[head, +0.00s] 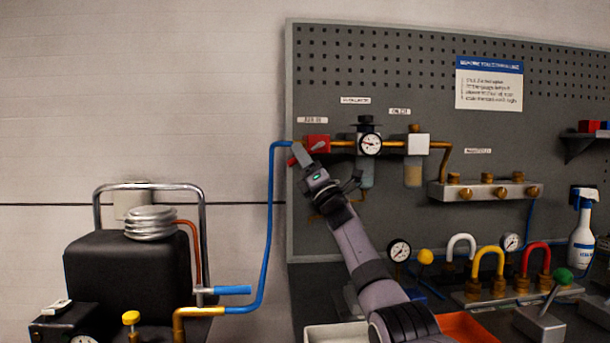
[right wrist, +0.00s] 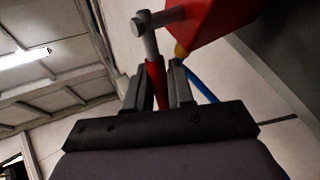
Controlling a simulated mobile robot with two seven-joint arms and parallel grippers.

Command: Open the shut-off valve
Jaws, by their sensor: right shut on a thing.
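The shut-off valve is a red block (head: 317,141) on the pegboard, at the top of the blue hose and left of the gauge. It also fills the top of the right wrist view as a red body (right wrist: 208,25), with a grey stem and bolt at its left. A red lever (right wrist: 156,82) hangs from that stem. My right gripper (head: 301,155) is at the valve, its fingers on either side of the lever and shut on it. In the head view the fingers hide most of the lever. My left gripper is not in view.
A round gauge (head: 371,144) and a brass pipe (head: 440,146) run right of the valve. A blue hose (head: 268,220) drops to a black compressor (head: 128,270) at lower left. The wall left of the valve is bare.

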